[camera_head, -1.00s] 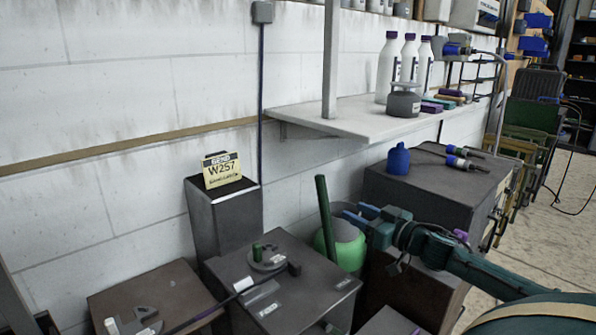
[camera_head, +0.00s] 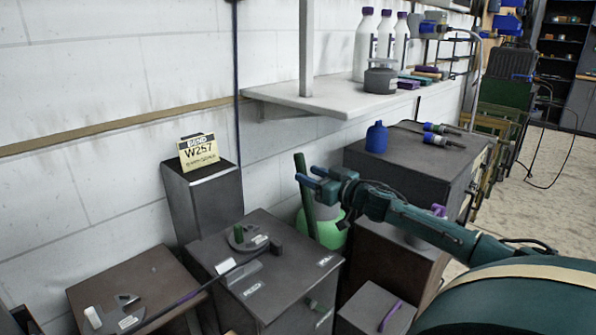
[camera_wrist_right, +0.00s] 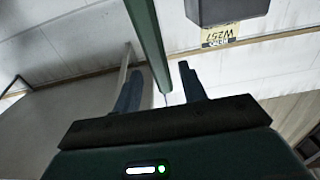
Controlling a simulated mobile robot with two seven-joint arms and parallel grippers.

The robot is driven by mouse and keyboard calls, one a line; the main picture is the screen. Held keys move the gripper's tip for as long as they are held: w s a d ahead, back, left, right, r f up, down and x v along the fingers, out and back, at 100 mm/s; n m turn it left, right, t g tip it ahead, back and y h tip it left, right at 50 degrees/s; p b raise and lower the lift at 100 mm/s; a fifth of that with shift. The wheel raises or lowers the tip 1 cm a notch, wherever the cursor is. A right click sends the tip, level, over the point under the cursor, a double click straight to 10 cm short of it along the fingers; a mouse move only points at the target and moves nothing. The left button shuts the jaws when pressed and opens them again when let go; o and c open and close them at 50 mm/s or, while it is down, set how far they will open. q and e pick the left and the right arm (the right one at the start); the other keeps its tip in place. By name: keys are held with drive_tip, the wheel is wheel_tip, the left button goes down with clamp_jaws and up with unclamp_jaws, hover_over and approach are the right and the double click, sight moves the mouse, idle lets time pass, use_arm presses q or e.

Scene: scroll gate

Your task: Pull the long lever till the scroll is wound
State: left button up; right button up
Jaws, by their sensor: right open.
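A long dark-green bar (camera_head: 303,190), which looks like the long lever, stands nearly upright and slightly tilted beside the round green body (camera_head: 327,233). My right gripper (camera_head: 315,177) is open with its blue fingers at the bar's upper part. In the right wrist view the bar (camera_wrist_right: 147,40) runs down toward the gap between the open fingers (camera_wrist_right: 160,88); I cannot tell whether they touch it. A yellow placard reading W257 (camera_head: 198,150) stands on a dark pillar (camera_head: 203,200); it shows upside down in the wrist view (camera_wrist_right: 219,36). I cannot make out a scroll. My left gripper is not in view.
A dark cabinet (camera_head: 290,278) carries a small green cylinder on a round plate (camera_head: 248,238) and a thin black rod. A brown table (camera_head: 130,280) stands left. A shelf (camera_head: 340,98) with bottles juts from the wall. A blue flask (camera_head: 376,138) stands on another cabinet.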

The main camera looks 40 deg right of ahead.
drive_tip(key=shift+w+a+p, duration=0.15)
drive_tip(key=shift+w+p, duration=0.05)
drive_tip(key=shift+w, duration=1.05)
drive_tip(key=shift+w+a+p, duration=0.1)
drive_tip(key=shift+w+p, duration=0.05)
drive_tip(key=shift+w, duration=1.1)
clamp_jaws()
